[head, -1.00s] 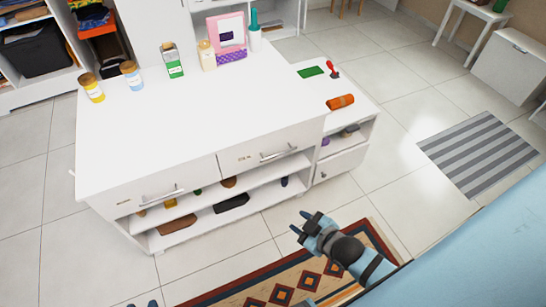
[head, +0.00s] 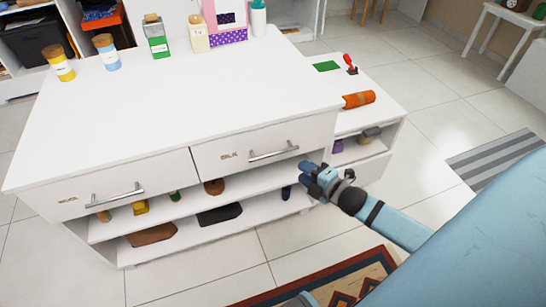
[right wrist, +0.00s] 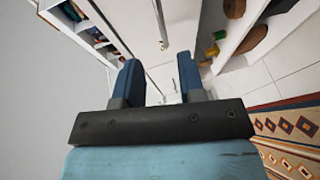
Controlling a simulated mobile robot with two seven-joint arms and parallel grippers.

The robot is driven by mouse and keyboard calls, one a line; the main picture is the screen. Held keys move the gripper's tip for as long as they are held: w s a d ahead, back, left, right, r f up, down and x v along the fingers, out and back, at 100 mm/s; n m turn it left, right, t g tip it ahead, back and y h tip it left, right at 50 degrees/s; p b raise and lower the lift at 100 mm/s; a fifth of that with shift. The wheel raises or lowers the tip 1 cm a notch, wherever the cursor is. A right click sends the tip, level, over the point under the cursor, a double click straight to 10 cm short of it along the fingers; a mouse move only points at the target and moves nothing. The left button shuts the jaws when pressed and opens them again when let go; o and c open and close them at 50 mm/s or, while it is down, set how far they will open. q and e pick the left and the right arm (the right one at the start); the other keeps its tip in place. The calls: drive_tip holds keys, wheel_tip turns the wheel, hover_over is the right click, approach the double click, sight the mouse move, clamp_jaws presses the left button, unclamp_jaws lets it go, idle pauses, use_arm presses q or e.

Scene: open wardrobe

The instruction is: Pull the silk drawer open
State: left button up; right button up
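The white island unit (head: 165,100) has two closed front drawers. The right drawer (head: 215,168) carries a small label that appears to read SILK and has a horizontal metal bar handle (head: 273,154). The left drawer (head: 155,170) has a similar handle (head: 115,195); its label is too small to read surely. My right gripper (head: 309,173) is just right of and slightly below the right drawer's handle, apart from it. In the right wrist view its two fingers (right wrist: 160,82) are spread with nothing held between them. My left gripper is out of view.
Open shelves (head: 255,205) with shoes and small items lie under the drawers. Bottles and a pink frame stand along the top's back edge. A lower side unit (head: 390,100) with an orange roll adjoins at right. A patterned rug (head: 335,280) lies on the floor in front.

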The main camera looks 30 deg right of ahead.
sight(274, 154)
drive_tip(key=b+x, duration=0.3)
drive_tip(key=x, duration=1)
drive_tip(key=shift+a, duration=0.1)
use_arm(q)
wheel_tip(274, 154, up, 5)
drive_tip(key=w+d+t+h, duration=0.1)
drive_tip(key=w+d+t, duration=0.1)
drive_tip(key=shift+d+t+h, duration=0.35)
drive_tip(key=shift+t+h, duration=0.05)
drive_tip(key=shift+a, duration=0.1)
use_arm(e)
clamp_jaws()
